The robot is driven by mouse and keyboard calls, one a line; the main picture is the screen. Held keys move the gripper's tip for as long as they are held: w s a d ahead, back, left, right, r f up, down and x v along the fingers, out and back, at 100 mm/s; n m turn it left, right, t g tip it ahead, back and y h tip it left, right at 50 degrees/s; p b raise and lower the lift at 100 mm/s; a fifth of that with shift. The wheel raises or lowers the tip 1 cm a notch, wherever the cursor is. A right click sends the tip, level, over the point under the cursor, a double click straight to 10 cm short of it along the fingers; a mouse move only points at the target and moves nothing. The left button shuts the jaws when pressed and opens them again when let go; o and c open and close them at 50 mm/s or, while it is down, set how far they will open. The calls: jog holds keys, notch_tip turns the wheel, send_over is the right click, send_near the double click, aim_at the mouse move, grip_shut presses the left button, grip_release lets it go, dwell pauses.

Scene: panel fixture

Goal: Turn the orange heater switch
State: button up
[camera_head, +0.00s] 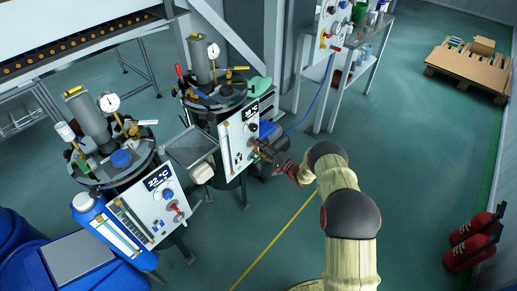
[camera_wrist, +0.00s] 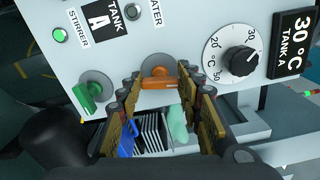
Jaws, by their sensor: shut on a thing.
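The orange heater switch (camera_wrist: 158,83) sits on the light panel (camera_wrist: 185,30) of tank A, with its handle lying roughly crosswise in the wrist view. My gripper (camera_wrist: 160,90) has one finger at each end of the handle and is shut on it. The switch's round base shows above the handle. In the head view my gripper (camera_head: 264,153) is at the lower right of the tank A panel (camera_head: 236,142), and the switch cannot be made out there.
A green stirrer switch (camera_wrist: 93,92) is left of the orange one. A black temperature dial (camera_wrist: 239,61) and the tank A display (camera_wrist: 292,43) are to the right. In the head view a second panel (camera_head: 150,212) stands lower left, and open floor (camera_head: 410,170) lies right.

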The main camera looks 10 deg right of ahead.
jog(key=shift+f+n, duration=0.1)
jog(key=shift+n, duration=1)
jog(key=o, duration=1.2)
jog(key=v, duration=1.2)
